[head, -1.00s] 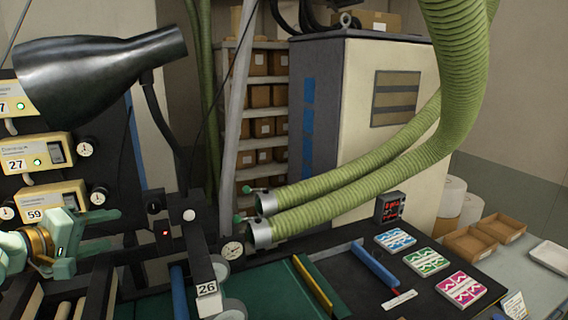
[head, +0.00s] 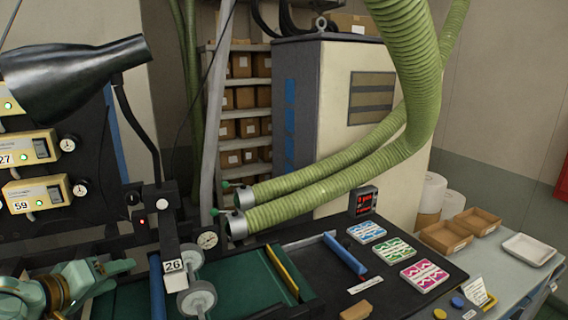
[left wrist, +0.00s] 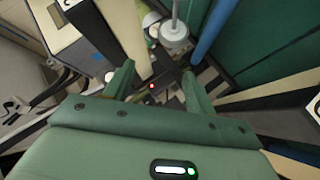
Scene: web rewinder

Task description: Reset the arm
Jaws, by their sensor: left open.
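My left gripper (head: 112,272) is at the lower left of the head view, pale green with a gold-coloured ring at the wrist. It is beside the dark machine with the "26" tag (head: 174,266). In the left wrist view its two green fingers (left wrist: 156,84) stand apart with nothing held between them. Beyond them are the machine's dark parts, a small red light and a grey roller (left wrist: 174,32). My right gripper is in neither view.
Green hoses (head: 330,188) hang across the middle above the black bench. A black lamp (head: 75,75) overhangs the left side, above the yellow control boxes (head: 35,193). Coloured cards (head: 395,249), a tan block (head: 356,311) and cardboard trays (head: 446,236) lie to the right.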

